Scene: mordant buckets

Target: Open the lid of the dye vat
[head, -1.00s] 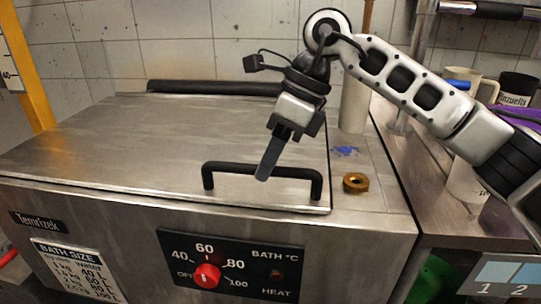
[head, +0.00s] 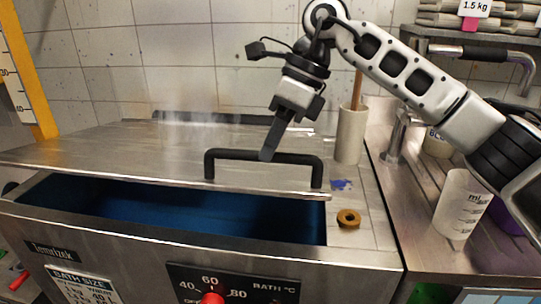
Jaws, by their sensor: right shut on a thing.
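The dye vat (head: 130,250) is a steel box with a control panel on its front. Its steel lid (head: 130,160) is tilted up at the front and hinged at the back. Dark blue liquid or interior (head: 180,218) shows through the gap, and faint steam rises behind. A black bar handle (head: 225,155) sits near the lid's front edge. My right gripper (head: 270,152) reaches down from above and is shut on the handle near its middle. My left gripper is not in view.
A brass nut-like ring (head: 348,219) lies on the vat's right ledge near a blue stain (head: 342,184). A pale cylinder (head: 351,135) stands behind it. A measuring beaker (head: 461,203) stands on the steel counter at right. A red knob (head: 212,299) is on the vat's front.

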